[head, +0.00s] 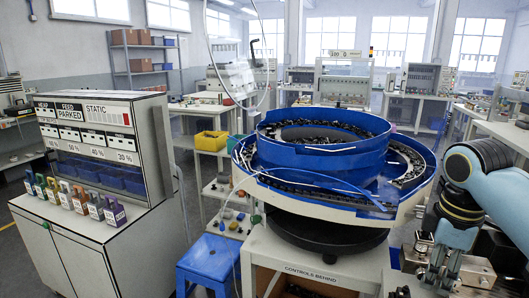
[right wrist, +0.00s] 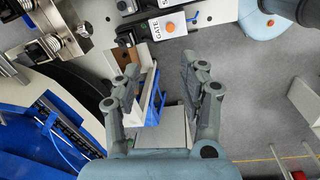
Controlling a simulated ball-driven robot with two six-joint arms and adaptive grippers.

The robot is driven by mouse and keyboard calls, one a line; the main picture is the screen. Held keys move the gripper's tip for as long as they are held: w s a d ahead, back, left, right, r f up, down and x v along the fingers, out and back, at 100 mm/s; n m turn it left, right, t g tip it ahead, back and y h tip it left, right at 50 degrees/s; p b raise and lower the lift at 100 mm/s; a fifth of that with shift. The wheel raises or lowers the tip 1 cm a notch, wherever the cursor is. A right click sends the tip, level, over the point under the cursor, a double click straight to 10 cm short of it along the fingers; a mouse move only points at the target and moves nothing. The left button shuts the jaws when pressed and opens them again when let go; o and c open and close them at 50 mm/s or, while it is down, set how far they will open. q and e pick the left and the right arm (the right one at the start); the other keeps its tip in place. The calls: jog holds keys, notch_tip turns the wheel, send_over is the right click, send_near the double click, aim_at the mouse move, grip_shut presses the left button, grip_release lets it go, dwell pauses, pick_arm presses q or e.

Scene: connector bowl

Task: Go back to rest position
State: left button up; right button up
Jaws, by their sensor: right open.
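My right arm comes in from the right in the head view, and my right gripper (head: 440,272) points down at the right of the bowl feeder, above the metal fixtures there. In the right wrist view my right gripper (right wrist: 160,72) has its two fingers spread apart with nothing between them. A box with blue trim and the grey floor show below and between the fingers. My left gripper is in neither view.
The blue bowl feeder (head: 290,190) full of small dark parts stands on a white stand (head: 320,262) marked "CONTROLS BEHIND". A block marked "GATE" (right wrist: 167,27) with an orange button lies beyond the fingers. A blue stool (head: 208,262) and a labelled cabinet (head: 60,235) stand left.

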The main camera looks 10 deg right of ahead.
jog(key=s+a+m+t, duration=0.2)
jog(key=s+a+m, duration=0.25)
jog(key=s, duration=0.55)
jog(key=s+a+m+t, duration=0.1)
jog(key=s+a+m, duration=0.35)
jog(key=s, duration=0.55)
notch_tip(320, 180, down, 38)
jog(key=s+d+g+b, duration=0.2)
jog(key=b, duration=0.8)
pick_arm(q)
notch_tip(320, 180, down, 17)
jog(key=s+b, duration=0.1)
jog(key=b, duration=0.5)
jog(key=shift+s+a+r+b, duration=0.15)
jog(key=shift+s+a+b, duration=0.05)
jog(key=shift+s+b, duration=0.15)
pick_arm(e)
jog(key=s+d+f, duration=0.1)
jog(key=s+f, duration=1.7)
jog(key=f, duration=0.3)
jog(key=shift+f+g, duration=0.35)
jog(key=shift+g, duration=0.05)
jog(key=shift+s+d, duration=0.1)
